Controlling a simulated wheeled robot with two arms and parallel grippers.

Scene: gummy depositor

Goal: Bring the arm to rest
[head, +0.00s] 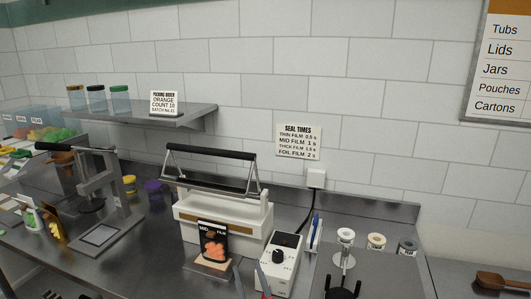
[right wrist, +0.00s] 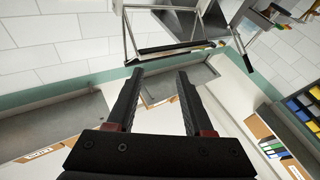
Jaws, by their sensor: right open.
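My right gripper (head: 249,270) shows at the bottom of the head view, its two dark fingers apart, in front of the sealer and left of the white control box. In the right wrist view my right gripper (right wrist: 160,76) is open, with nothing held between its fingers. My left gripper is not in view.
The white sealer (head: 242,222) has a raised black-handled frame (head: 211,152). A control box (head: 279,262) with a dial stands to its right, near several small film spools. A press stand (head: 112,232) is at left. A shelf (head: 178,112) holds jars and an order card.

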